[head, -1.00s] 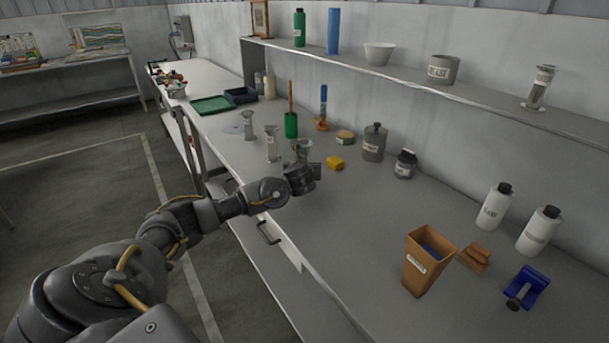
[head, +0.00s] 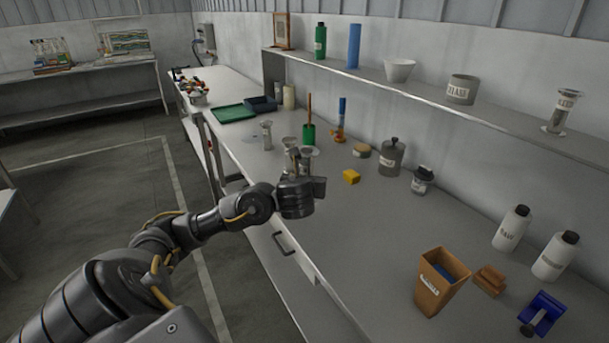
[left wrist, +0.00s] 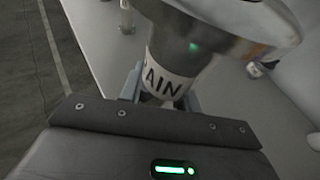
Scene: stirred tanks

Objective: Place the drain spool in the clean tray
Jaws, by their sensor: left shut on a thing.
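My left gripper (head: 301,196) is shut on the drain spool (left wrist: 172,72), a grey metal spool with a wide flange and a white label showing "AIN" in the left wrist view. In the head view this spool (head: 306,160) stands up behind the gripper, its lower part hidden. I cannot tell there whether it clears the bench. Two similar spools, a nearer one (head: 290,150) and a farther one (head: 267,134), stand just beyond. A green tray (head: 234,113) lies farther along the bench, beside a dark blue tray (head: 262,104). I cannot read which is the clean tray. My right gripper is out of view.
A green container (head: 308,136), a yellow block (head: 351,177) and a grey lidded jar (head: 391,159) stand near the gripper. An orange-brown bin (head: 440,283) and white bottles (head: 511,228) are at the right. A shelf (head: 430,92) runs above the bench's back.

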